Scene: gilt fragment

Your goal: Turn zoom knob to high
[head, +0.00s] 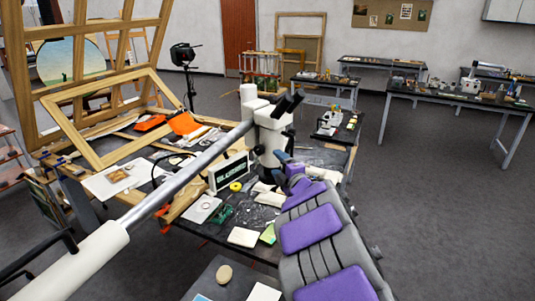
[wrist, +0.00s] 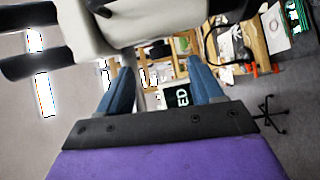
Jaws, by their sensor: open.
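A white stereo microscope (head: 268,138) with dark eyepieces hangs on a long metal boom over the cluttered work table. Its white body (wrist: 150,18) fills the top of the wrist view, with two dark eyepieces at the left. A small dark knob (wrist: 103,11) shows on the body there; I cannot tell whether it is the zoom knob, and no setting mark is readable. My gripper (head: 286,161) is beside the lower right of the microscope. In the wrist view its two blue fingers (wrist: 160,68) are apart with nothing between them, below the microscope body in the picture.
The work table (head: 228,228) holds papers, tools, a yellow tape roll (head: 235,186) and a sign box (head: 229,172). Wooden frames (head: 100,120) stand at the left. The boom (head: 190,170) crosses in front. Grey floor (head: 430,220) is free at the right.

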